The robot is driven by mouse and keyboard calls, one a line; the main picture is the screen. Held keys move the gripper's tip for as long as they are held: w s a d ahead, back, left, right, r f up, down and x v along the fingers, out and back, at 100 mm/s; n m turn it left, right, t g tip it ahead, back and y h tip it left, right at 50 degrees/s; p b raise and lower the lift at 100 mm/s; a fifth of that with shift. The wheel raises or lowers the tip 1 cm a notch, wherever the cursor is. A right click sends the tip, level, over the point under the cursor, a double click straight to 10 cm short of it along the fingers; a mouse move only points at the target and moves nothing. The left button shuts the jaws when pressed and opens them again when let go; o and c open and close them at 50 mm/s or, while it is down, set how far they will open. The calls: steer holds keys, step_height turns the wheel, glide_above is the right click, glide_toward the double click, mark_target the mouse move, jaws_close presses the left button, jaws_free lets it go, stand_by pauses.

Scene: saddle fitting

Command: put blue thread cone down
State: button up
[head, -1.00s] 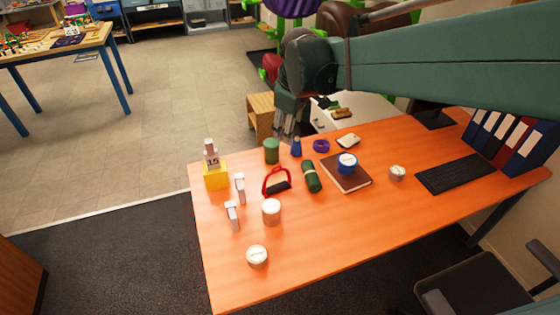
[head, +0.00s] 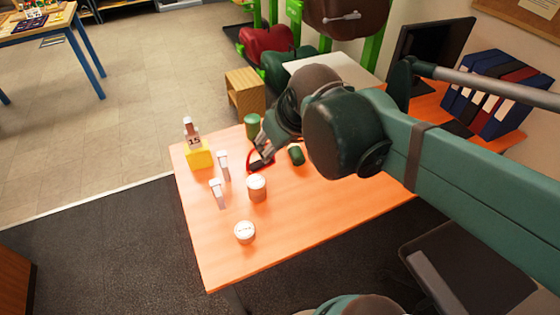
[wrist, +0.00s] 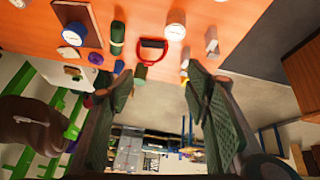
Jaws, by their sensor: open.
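The blue thread cone (wrist: 118,66) shows small in the wrist view, on the orange table between the purple ring (wrist: 96,59) and the green can (wrist: 140,73). In the head view my arm hides it. My gripper (wrist: 160,88) is open, with nothing between its two fingers. In the head view my gripper (head: 263,148) hangs near the red-handled tool (head: 259,161) and the green can (head: 253,126), apart from the cone.
The table's front right is clear. A wooden box (head: 245,93) stands beyond the back edge.

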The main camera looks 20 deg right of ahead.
steer(key=shift+s+a+f+m+t, duration=0.2)
steer(key=shift+s+f+m, duration=0.2)
steer(key=shift+s, duration=0.45)
steer(key=shift+s+a+f+m+t, duration=0.1)
steer(key=shift+s+a+f+m, duration=0.15)
steer(key=shift+s+f, duration=0.4)
steer(key=shift+s+a+f+m+t, duration=0.1)
steer(key=shift+s+a+f+m, duration=0.2)
steer(key=shift+s, duration=0.7)
steer(key=shift+d+r, duration=0.1)
